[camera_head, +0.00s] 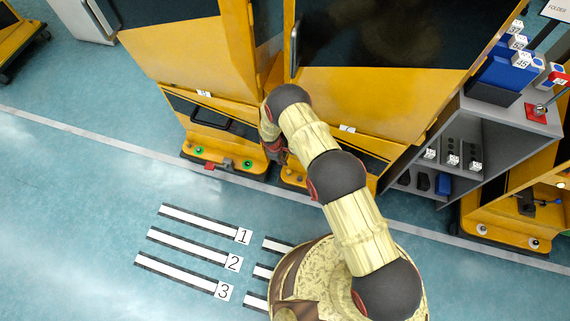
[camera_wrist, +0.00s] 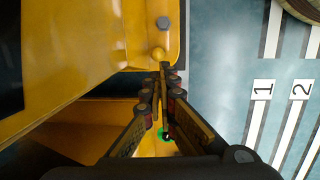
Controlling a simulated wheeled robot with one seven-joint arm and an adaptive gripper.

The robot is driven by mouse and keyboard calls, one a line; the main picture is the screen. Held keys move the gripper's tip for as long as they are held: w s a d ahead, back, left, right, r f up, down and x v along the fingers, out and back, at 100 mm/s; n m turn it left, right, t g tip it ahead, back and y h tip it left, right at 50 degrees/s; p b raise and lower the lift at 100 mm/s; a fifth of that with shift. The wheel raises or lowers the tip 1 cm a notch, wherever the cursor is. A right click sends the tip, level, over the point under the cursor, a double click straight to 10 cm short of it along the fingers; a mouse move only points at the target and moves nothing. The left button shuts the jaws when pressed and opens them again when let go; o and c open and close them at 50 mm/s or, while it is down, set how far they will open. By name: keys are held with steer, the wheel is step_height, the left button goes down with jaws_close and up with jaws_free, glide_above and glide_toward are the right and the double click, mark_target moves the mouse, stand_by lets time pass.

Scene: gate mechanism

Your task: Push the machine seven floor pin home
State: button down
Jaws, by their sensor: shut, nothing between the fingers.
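My gripper (camera_wrist: 162,68) is shut and empty in the wrist view. Its tips are at a round yellow knob (camera_wrist: 158,53), which looks like a floor pin, on a yellow machine foot (camera_wrist: 140,28). I cannot tell whether they touch. A grey bolt (camera_wrist: 163,22) stands beyond the knob on the same foot. In the head view my gripper (camera_head: 275,148) is low by the front of the right yellow machine (camera_head: 345,100), partly hidden by my arm. That machine's small number label (camera_head: 347,128) seems to read 7.
The left yellow machine's base (camera_head: 225,157) stands close by, with green rings (camera_head: 198,150) and a red piece (camera_head: 210,166). One green ring (camera_wrist: 165,134) shows beneath my fingers. A grey shelf unit (camera_head: 480,130) is at right. Floor with striped markings (camera_head: 200,215) is open in front.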

steer(key=shift+s+a+r+p, duration=0.1)
steer(key=shift+a+r+p, duration=0.1)
steer(key=shift+r, duration=0.65)
steer(key=shift+a+r+p, duration=0.1)
steer(key=shift+r+p, duration=0.1)
steer(key=shift+r, duration=0.65)
